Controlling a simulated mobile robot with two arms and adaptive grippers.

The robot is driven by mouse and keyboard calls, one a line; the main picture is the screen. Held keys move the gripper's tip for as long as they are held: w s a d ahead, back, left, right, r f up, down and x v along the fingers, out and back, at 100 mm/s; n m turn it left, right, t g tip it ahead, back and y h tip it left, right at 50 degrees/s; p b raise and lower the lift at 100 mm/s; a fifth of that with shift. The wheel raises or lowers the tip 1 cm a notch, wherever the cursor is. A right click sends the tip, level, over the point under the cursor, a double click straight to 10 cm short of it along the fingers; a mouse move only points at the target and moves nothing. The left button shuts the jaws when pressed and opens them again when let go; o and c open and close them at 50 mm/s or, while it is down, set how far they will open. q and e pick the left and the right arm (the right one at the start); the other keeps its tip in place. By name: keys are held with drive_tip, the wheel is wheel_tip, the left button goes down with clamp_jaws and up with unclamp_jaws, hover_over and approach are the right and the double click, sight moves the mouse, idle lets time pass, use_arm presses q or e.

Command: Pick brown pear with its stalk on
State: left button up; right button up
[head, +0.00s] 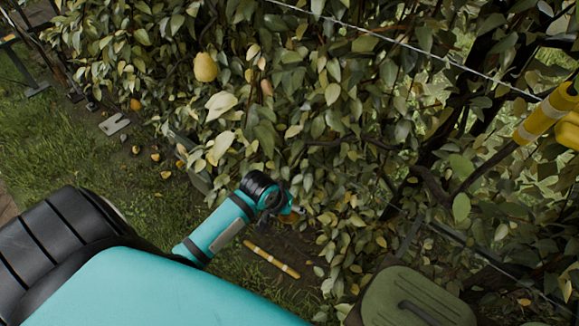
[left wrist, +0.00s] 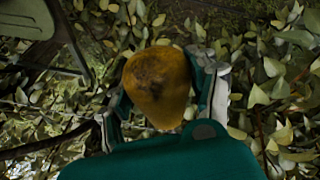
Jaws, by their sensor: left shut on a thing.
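My left gripper (head: 288,212) is low in front of the foliage in the head view. In the left wrist view, the left gripper (left wrist: 165,88) is shut on a brown pear (left wrist: 160,95), with a finger on each side of it. The pear is orange-brown with a dark brown patch on its face. Its stalk does not show. My right gripper is not in view.
A yellow pear (head: 205,67) hangs in the leaves at upper left. A wire crosses the foliage. A yellow-banded pole (head: 545,115) is at the right. A green lidded box (head: 415,295) stands at lower right. A yellow stick (head: 271,259) and several fallen fruits lie on the ground.

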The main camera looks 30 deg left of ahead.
use_arm(q)
drive_tip(key=shift+s+d+f+t, duration=0.15)
drive_tip(key=shift+s+d+t, duration=0.1)
drive_tip(key=shift+s+t, duration=0.1)
drive_tip(key=s+d+m+t+y+b, duration=0.1)
drive_tip(key=s+d+t+y+b, duration=0.3)
drive_tip(key=b, duration=0.9)
drive_tip(key=s+t, duration=0.3)
drive_tip(key=shift+r+m+t, duration=0.2)
drive_tip(key=shift+m+t, duration=0.15)
drive_tip(key=shift+m, duration=0.05)
drive_tip(key=shift+d, duration=0.1)
